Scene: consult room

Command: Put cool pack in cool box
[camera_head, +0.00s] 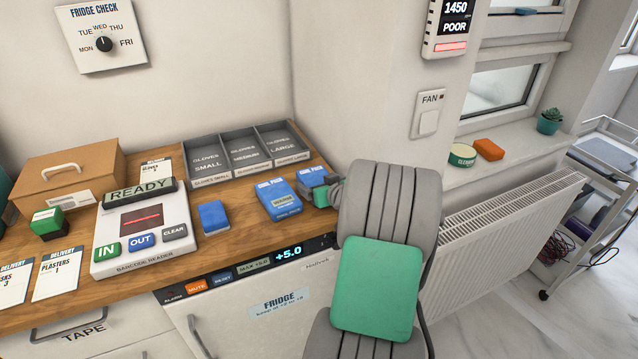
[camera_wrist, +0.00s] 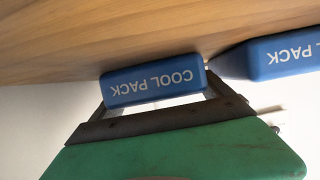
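Two blue cool packs lie at the right end of the wooden counter (camera_head: 140,270). One cool pack (camera_head: 312,179) is at my gripper (camera_head: 328,190) and is partly hidden by it. The other cool pack (camera_head: 279,200) is just left of it. In the wrist view, the cool pack at my gripper (camera_wrist: 153,83) sits between the finger ends, close to both. Whether the fingers press on it is not clear. The second cool pack (camera_wrist: 285,55) shows at the right there. No cool box can be made out.
A blue block (camera_head: 214,217) and a barcode reader (camera_head: 145,235) stand left of the packs. A grey three-part glove tray (camera_head: 240,153) is behind them, a brown handled box (camera_head: 70,175) far left. The fridge (camera_head: 270,325) is below. A radiator (camera_head: 510,235) and trolley (camera_head: 600,190) are right.

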